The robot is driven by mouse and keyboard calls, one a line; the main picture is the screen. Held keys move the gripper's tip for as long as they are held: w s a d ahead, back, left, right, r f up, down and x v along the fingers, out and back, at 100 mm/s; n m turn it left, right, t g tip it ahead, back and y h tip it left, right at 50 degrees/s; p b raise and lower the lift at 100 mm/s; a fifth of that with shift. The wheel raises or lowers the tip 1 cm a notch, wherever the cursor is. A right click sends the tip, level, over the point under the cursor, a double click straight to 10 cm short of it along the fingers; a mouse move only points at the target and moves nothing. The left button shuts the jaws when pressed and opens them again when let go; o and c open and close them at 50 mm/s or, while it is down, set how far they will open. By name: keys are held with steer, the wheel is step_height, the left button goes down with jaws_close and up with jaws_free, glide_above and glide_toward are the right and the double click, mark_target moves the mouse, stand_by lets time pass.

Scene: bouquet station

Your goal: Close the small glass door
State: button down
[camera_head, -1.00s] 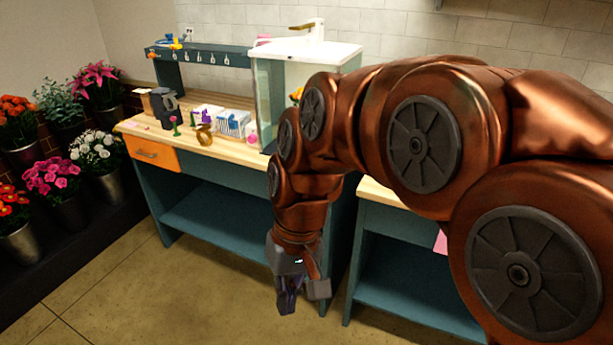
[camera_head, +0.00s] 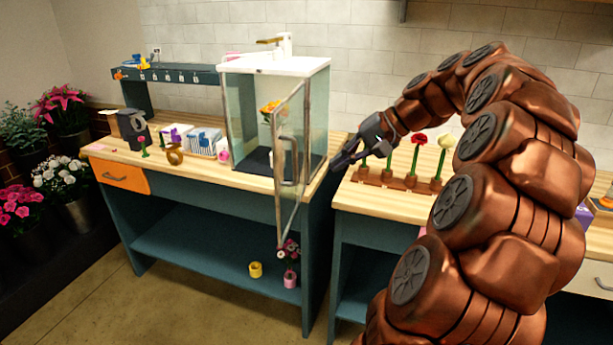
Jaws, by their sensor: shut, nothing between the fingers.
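The small glass door (camera_head: 289,195) stands open on the front of the glass cabinet (camera_head: 236,115), swung out past the table's front edge. It has a thin metal frame and a grey vertical handle (camera_head: 290,160). The cabinet has a white top and stands at the right end of the left table; an orange flower (camera_head: 270,107) shows inside. My gripper (camera_head: 337,168) is shut and empty, to the right of the door and apart from it in the picture, near the gap between the two tables. The exact depth between gripper and door is hard to tell.
A wooden rack (camera_head: 392,180) with a red and a pale flower stands on the right table, close to my gripper. A tape roll (camera_head: 174,156) and small boxes lie left of the cabinet. A yellow pot (camera_head: 255,270) and a pink pot (camera_head: 290,279) show below the door.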

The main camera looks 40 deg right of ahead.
mark_target(278, 189)
steer(key=p+x, duration=0.1)
steer(key=x, duration=0.2)
steer(key=r+p+x, duration=0.1)
steer(key=x, duration=0.3)
steer(key=w+a+p+x, duration=0.1)
steer(key=x, duration=0.3)
steer(key=shift+w+a+r+p, duration=0.1)
steer(key=shift+p, duration=0.2)
steer(key=shift+w+a, duration=0.4)
steer(key=shift+w, duration=0.2)
steer(key=shift+w+a, duration=0.1)
steer(key=shift+a, duration=0.05)
